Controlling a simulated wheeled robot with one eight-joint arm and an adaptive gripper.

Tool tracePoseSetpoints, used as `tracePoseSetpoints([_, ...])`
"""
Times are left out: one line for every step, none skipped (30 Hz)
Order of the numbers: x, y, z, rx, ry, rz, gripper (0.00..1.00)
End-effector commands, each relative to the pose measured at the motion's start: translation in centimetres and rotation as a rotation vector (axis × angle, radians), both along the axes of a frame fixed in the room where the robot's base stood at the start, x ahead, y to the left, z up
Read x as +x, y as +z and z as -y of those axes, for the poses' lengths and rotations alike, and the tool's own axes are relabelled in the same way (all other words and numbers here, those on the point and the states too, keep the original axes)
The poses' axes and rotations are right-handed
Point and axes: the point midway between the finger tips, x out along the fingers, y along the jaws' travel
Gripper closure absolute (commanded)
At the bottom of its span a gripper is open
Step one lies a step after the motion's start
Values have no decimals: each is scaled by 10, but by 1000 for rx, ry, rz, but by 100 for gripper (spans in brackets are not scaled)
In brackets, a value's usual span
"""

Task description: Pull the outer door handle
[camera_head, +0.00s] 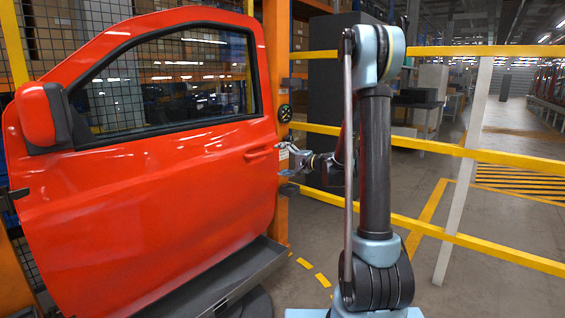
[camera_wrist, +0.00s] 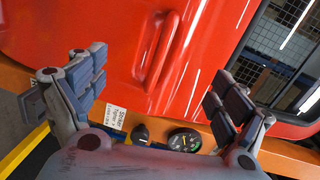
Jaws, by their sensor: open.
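A red car door (camera_head: 165,185) with a window and a side mirror stands upright at the left in the head view. Its outer handle (camera_head: 259,153) is a red bar near the door's right edge. In the wrist view the handle (camera_wrist: 163,48) lies beyond the fingers, a little above the gap between them. My gripper (camera_head: 290,158) is just right of the handle in the head view. In the wrist view my gripper (camera_wrist: 155,90) has its fingers spread wide and nothing between them. No contact with the handle shows.
An orange post (camera_head: 277,100) stands behind the door's right edge, with a round gauge (camera_wrist: 185,141) and a white label (camera_wrist: 115,118) near my fingers. A dark tray (camera_head: 225,283) is under the door. Yellow rails (camera_head: 470,153) run behind my arm.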

Motion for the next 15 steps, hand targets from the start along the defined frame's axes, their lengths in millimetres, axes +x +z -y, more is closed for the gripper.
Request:
tracePoseSetpoints([10,-3,-1,32,-9,0,8])
tracePoseSetpoints([15,-4,0,49,-15,-1,8])
tracePoseSetpoints([20,-5,-1,71,-21,-2,8])
tracePoseSetpoints([23,-6,-1,85,-25,-2,8])
tracePoseSetpoints([26,-7,0,97,-28,-3,8])
tracePoseSetpoints([30,-8,0,111,-32,-4,8])
tracePoseSetpoints([32,-9,0,120,-35,-4,8])
tracePoseSetpoints([33,-9,0,127,-37,-5,8])
tracePoseSetpoints([35,-10,0,133,-40,-5,8])
tracePoseSetpoints([36,-10,-1,137,-41,-5,8])
tracePoseSetpoints([37,-10,-2,141,-41,-5,8])
tracePoseSetpoints([39,-10,-3,142,-41,-6,8])
tracePoseSetpoints([41,-10,-6,144,-41,-6,8])
tracePoseSetpoints([42,-10,-8,144,-40,-6,8])
tracePoseSetpoints([45,-10,-12,143,-39,-5,8])
